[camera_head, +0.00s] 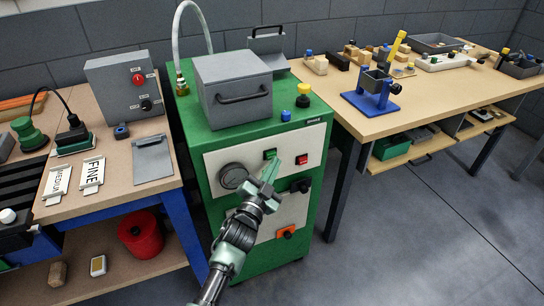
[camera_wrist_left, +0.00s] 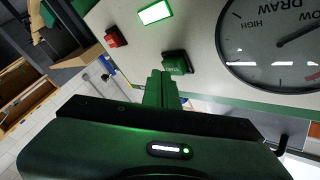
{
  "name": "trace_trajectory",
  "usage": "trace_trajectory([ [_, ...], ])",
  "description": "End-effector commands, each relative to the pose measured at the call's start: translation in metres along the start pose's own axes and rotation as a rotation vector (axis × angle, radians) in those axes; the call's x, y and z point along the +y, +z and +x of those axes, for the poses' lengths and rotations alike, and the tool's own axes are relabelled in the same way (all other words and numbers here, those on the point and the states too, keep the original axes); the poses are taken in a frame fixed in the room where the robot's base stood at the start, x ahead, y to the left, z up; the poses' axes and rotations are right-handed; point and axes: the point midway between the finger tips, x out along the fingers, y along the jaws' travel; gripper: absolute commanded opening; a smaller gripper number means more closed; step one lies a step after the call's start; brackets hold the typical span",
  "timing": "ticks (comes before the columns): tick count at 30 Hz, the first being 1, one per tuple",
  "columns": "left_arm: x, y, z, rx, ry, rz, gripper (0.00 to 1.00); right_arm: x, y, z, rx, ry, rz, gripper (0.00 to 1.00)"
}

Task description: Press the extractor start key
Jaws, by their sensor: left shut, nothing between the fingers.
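The green start key (camera_head: 270,154) is on the pale front panel (camera_head: 225,156) of the green extractor cabinet, between the round gauge (camera_head: 233,176) and the red key (camera_head: 302,159). My left gripper (camera_head: 270,168) is shut and empty, its fingertips just below the green key in the head view. In the left wrist view, the shut fingers (camera_wrist_left: 160,85) point at the panel close beside the green key (camera_wrist_left: 177,63); I cannot tell if they touch it. The red key (camera_wrist_left: 115,37) and the gauge (camera_wrist_left: 285,40) also show there. My right gripper is not in view.
A black knob (camera_head: 300,185) and an orange switch (camera_head: 286,232) are lower on the cabinet front. A grey lidded box (camera_head: 232,85) stands on top. Workbenches flank the cabinet, the left one holding a grey control box (camera_head: 124,82). The floor at right is clear.

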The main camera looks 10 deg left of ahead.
Motion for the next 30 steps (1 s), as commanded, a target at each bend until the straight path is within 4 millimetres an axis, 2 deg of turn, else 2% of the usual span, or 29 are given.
trace_trajectory([
  [14, 0.005, -0.005, -0.006, 0.001, 0.000, 0.000, 0.00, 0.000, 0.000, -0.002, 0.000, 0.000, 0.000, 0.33],
  [30, 0.028, -0.029, -0.039, 0.001, 0.000, -0.001, 0.00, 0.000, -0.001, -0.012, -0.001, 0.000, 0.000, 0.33],
])
